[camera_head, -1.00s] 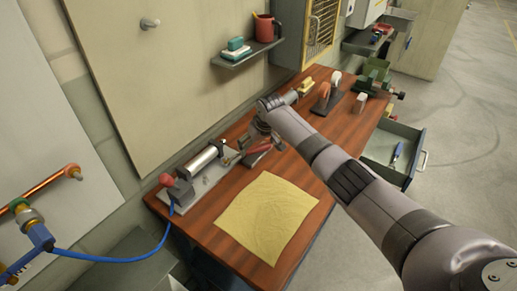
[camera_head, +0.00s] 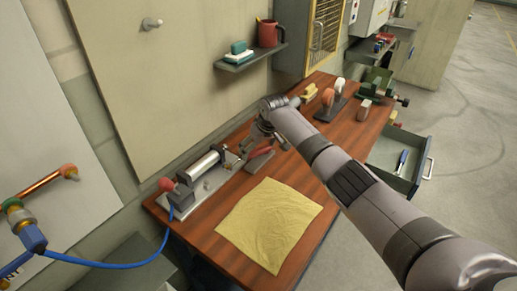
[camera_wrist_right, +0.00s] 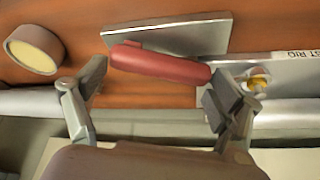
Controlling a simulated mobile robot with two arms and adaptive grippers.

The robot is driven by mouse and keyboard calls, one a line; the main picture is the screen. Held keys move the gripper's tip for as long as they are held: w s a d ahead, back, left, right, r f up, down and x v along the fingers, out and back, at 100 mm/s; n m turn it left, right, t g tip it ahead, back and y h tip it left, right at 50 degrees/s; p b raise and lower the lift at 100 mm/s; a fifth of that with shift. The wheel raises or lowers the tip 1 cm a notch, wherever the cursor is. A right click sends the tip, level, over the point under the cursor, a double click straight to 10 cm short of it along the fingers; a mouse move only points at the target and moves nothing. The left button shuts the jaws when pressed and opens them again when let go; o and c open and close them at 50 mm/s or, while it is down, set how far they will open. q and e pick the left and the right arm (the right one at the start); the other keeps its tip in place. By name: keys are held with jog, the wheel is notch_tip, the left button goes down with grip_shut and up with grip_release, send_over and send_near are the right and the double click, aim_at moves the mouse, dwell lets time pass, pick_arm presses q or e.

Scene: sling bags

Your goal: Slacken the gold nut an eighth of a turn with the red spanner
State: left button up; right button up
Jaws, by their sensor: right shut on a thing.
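The red spanner (camera_head: 262,153) is at the back of the wooden bench, just right of the test rig. Its red handle (camera_wrist_right: 160,66) shows in the right wrist view. My right gripper (camera_head: 258,146) comes from above and is shut on the spanner; in the wrist view its fingers (camera_wrist_right: 156,100) stand at either end of the handle. The gold nut (camera_wrist_right: 258,84) sits on the rig's pale plate, by the right finger. In the head view the nut is too small to make out clearly. The spanner's jaw is hidden. My left gripper is not in view.
The rig's silver cylinder (camera_head: 201,165) and a red-knobbed block (camera_head: 178,191) stand to the left. A yellow cloth (camera_head: 268,222) lies in front. A drawer (camera_head: 402,175) stands open.

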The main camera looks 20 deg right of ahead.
jog(key=shift+w+a+n+y+b, duration=0.25)
jog(key=shift+w+n+b, duration=0.3)
jog(key=shift+b, duration=0.95)
jog(key=shift+w+a+n+y+b, duration=0.1)
jog(key=shift+w+n+y+b, duration=0.3)
jog(key=shift+b, duration=1.05)
jog(key=shift+w, duration=0.15)
jog(key=shift+s+d+r+h+p, duration=0.1)
jog(key=shift+s+h+p, duration=0.15)
jog(key=shift+p, duration=1.15)
